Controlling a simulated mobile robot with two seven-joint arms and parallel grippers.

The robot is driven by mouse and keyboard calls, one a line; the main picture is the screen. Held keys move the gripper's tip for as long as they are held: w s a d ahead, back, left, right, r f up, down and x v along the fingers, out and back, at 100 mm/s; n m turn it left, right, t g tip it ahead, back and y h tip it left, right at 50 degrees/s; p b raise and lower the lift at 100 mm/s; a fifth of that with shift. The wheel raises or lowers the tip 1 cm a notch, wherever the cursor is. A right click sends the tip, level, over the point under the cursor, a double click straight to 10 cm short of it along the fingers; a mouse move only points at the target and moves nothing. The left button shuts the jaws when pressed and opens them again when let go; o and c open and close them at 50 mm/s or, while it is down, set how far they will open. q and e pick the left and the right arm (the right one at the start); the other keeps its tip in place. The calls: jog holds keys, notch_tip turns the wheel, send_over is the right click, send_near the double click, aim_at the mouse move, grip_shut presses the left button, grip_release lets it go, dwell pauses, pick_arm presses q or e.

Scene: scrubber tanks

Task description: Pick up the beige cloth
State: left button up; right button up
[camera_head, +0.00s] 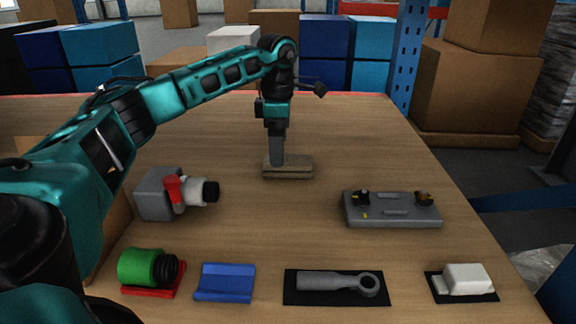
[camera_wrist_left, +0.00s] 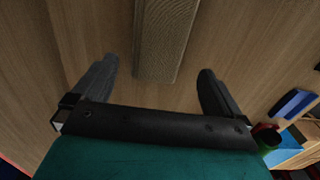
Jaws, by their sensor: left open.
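The beige cloth (camera_head: 302,172) lies as a flat, folded strip on the wooden table, near the middle of the head view. It also shows in the left wrist view (camera_wrist_left: 165,38), at the top centre, running between and beyond my fingers. My left gripper (camera_head: 277,160) points down at the cloth and overlaps its left part in the head view. In the left wrist view its two fingers (camera_wrist_left: 157,70) are wide apart, one on each side of the cloth's line, with nothing held. Whether the fingertips touch the table is unclear. My right gripper is not in view.
A grey block with a red-and-white valve (camera_head: 190,192) stands left of the cloth. A grey fixture plate (camera_head: 392,212) lies to the right. Along the front are a green cylinder (camera_head: 139,267), blue holder (camera_head: 225,283), grey wrench (camera_head: 325,281) and white block (camera_head: 467,279). Table behind the cloth is clear.

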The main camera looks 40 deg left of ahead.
aim_at(288, 165)
pick_arm(q)
notch_tip(288, 165, down, 3)
jog(key=shift+w+f, duration=0.15)
jog(key=shift+f, duration=0.05)
jog(key=c, duration=1.1)
